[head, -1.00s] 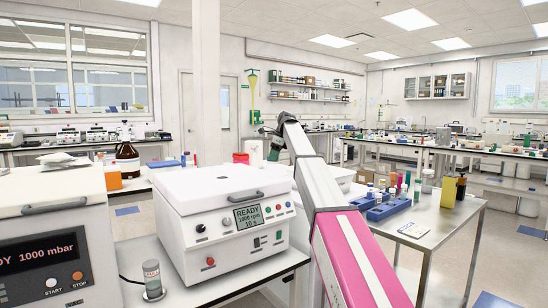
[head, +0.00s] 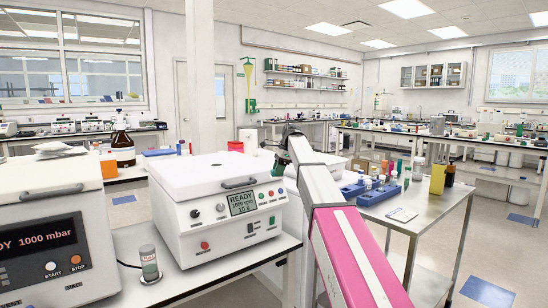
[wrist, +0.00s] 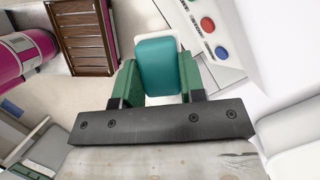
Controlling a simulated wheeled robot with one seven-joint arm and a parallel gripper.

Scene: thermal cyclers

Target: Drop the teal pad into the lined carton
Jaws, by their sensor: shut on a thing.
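My gripper (wrist: 158,80) is shut on the teal pad (wrist: 159,62), a small rounded block between its two green fingers in the wrist view. In the head view my gripper (head: 281,163) is at the end of the raised arm, beside the right end of the white READY instrument. The pad is hidden or too small to make out there. I cannot pick out a lined carton in either view.
The white READY instrument (head: 215,206) and the 1000 mbar unit (head: 45,220) stand on the left bench. A steel table (head: 425,206) at right holds a blue rack (head: 366,191) and bottles. A brown slatted object (wrist: 84,38) shows in the wrist view.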

